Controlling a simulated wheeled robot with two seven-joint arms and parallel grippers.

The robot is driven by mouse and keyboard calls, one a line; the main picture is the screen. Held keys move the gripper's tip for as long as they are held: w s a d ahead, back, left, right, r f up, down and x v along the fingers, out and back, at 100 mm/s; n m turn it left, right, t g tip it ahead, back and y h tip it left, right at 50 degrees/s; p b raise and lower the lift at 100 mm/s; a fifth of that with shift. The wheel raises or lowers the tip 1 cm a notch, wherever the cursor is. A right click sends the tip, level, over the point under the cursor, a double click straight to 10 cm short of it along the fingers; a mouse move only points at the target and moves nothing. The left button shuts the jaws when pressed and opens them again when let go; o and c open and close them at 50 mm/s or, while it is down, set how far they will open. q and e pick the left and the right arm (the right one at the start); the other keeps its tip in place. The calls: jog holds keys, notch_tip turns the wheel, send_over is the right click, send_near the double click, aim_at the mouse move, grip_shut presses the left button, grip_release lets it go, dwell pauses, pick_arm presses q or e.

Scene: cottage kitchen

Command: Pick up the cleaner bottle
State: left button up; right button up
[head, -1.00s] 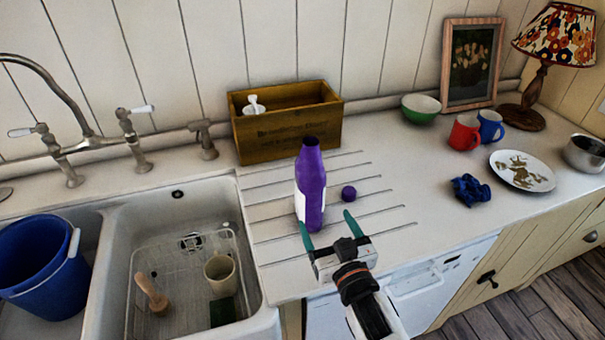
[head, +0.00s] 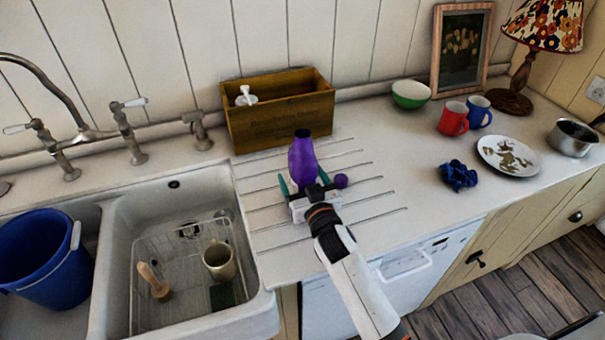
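My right gripper (head: 304,180) is low over the drainboard at the near side of the bottle. Its two green fingers are spread, one on each side of the bottle's lower body. The gripper hides the bottle's base and label, and I cannot tell whether a finger touches it. My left gripper is not in view.
A wooden box (head: 280,118) holding a white pump bottle (head: 246,97) stands behind. A blue cloth (head: 458,175) and a plate (head: 508,156) lie right. The sink (head: 262,300) is left.

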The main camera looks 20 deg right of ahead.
jog(key=c, duration=1.3)
jog(key=shift+r, duration=0.1)
jog(key=shift+c, duration=0.2)
